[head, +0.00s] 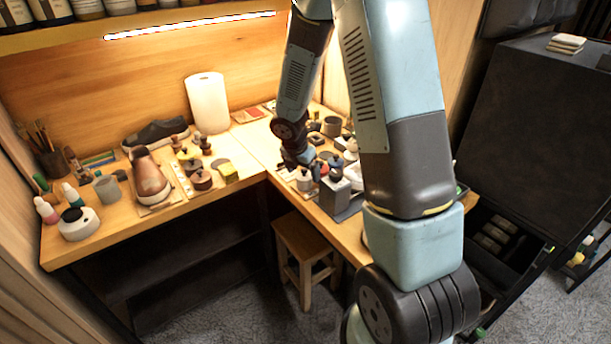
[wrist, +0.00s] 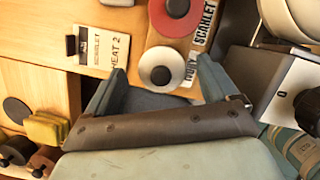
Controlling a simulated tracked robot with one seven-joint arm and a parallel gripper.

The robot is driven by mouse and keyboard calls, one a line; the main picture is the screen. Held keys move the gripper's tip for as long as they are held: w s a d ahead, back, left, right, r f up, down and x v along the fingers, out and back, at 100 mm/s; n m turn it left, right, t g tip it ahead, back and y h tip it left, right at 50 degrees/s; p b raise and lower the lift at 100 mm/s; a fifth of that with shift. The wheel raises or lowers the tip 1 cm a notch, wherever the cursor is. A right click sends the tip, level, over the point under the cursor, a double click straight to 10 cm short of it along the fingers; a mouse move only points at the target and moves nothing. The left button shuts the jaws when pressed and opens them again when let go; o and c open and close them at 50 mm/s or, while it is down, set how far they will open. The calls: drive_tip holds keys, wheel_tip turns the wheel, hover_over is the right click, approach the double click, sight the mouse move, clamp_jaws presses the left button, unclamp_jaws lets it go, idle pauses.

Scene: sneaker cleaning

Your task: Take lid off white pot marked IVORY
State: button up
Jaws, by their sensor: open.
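The white pot (wrist: 152,59) shows from above in the wrist view as a white disc with a dark round knob (wrist: 160,75), so its lid looks to be on. A label reading IVORY (wrist: 190,72) lies beside it, partly cut by my finger. My gripper (wrist: 162,67) is open, with one finger to the left and one to the right of the white pot. I cannot tell how far above the knob the fingers are. Nothing is held. In the head view my gripper (head: 304,163) is over the right bench, among small pots that are hard to tell apart.
A red pot (wrist: 158,12) with a dark knob and a SCARLET label (wrist: 205,18) stands close by. A grey machine (wrist: 285,90) is close on the right. A yellow sponge (wrist: 45,128) lies at lower left.

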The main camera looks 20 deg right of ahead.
drive_tip(key=c, duration=1.1)
